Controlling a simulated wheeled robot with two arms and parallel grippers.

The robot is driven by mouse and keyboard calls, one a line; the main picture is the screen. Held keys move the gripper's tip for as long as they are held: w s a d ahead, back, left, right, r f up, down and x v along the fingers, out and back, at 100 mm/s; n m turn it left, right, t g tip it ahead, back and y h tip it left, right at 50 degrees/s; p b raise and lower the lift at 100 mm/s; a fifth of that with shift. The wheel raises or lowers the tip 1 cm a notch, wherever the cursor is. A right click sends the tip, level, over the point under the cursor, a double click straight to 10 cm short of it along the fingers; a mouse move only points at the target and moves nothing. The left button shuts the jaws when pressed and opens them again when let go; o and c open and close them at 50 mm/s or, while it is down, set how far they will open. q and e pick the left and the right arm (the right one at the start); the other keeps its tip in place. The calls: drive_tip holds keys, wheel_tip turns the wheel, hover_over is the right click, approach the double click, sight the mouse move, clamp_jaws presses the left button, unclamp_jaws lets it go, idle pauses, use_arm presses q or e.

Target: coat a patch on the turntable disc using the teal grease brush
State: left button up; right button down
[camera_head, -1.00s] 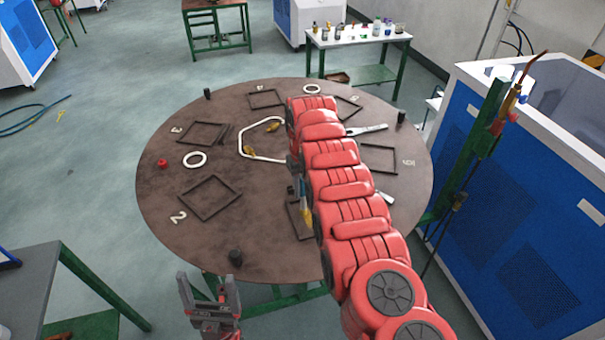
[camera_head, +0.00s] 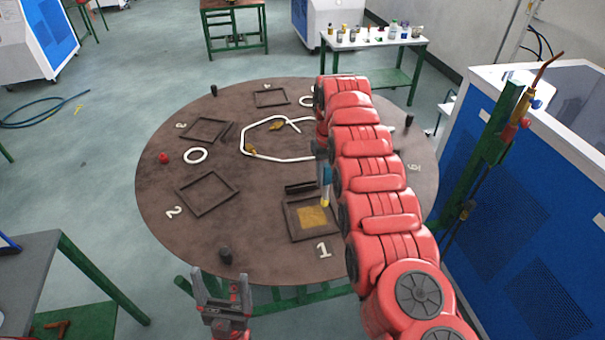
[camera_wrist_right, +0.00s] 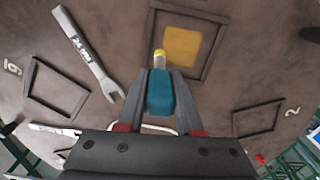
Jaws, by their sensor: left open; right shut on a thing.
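The round brown turntable disc (camera_head: 160,205) carries square dark frames and white numbers. The frame beside number 1 (camera_head: 290,222) holds a yellow-brown patch (camera_head: 312,217), which also shows in the right wrist view (camera_wrist_right: 183,48). My right gripper (camera_head: 323,160) is shut on the teal grease brush (camera_head: 327,176). In the right wrist view the brush's teal body (camera_wrist_right: 160,95) sits between the fingers, its yellow tip pointing to the patch's near edge. I cannot tell whether the tip touches. My left gripper (camera_head: 220,285) is open and empty in front of the disc's near edge.
Black posts (camera_head: 226,257) stand around the disc's rim. A wrench (camera_wrist_right: 90,55), white rings (camera_head: 195,155), a white loop (camera_head: 243,140) and a red knob (camera_head: 164,158) lie on it. A blue cabinet (camera_head: 530,210) stands at the right.

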sight(328, 165)
drive_tip(key=shift+a+r, duration=0.2)
drive_tip(key=shift+r, duration=0.65)
drive_tip(key=shift+d+r, duration=0.2)
drive_tip(key=shift+r, duration=0.9)
drive_tip(key=shift+a+r+b, duration=0.1)
drive_tip(key=shift+r+b, duration=0.2)
drive_tip(key=shift+r, duration=0.3)
